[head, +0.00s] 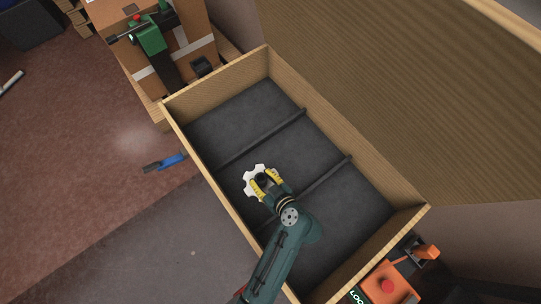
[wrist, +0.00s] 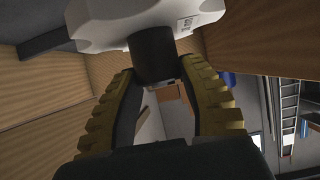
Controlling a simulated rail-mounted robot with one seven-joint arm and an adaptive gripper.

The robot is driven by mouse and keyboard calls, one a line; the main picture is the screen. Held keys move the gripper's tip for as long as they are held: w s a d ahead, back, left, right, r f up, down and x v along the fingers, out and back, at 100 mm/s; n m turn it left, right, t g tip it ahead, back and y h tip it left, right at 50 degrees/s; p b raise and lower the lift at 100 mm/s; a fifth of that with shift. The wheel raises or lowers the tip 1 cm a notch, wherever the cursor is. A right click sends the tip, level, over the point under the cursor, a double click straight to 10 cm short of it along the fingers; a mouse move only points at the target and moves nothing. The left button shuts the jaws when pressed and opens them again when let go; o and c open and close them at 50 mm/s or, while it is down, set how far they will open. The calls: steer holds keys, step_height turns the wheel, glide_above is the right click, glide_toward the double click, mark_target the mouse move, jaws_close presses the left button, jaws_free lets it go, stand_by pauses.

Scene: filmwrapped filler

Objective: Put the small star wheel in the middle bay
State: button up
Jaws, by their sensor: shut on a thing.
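The small star wheel (head: 249,184) is white with a lobed rim and a dark hub. My gripper (head: 264,181) is shut on the hub, its yellow ribbed fingers on either side. In the wrist view the white wheel (wrist: 105,22) lies beyond the fingertips, and the black hub (wrist: 152,52) is between the fingers (wrist: 155,75). In the head view the wheel is over the middle bay (head: 290,160), near the left wall, between the two dark dividers. Its height above the floor of the bay I cannot tell. My arm hides part of the near bay.
The wooden box (head: 182,133) has a dark lining and raised walls. The far divider (head: 262,137) and near divider (head: 328,175) are low ridges. A cardboard box with a green tool (head: 150,38) stands at the upper left. An orange device (head: 385,285) is at the lower right.

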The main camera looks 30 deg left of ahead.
mark_target(262, 187)
step_height(262, 187, down, 10)
steer(key=b, duration=0.4)
steer(key=shift+r, duration=0.1)
steer(key=shift+a+r, duration=0.1)
steer(key=o, duration=1.2)
steer(key=shift+s, duration=0.1)
steer(key=shift+c, duration=0.2)
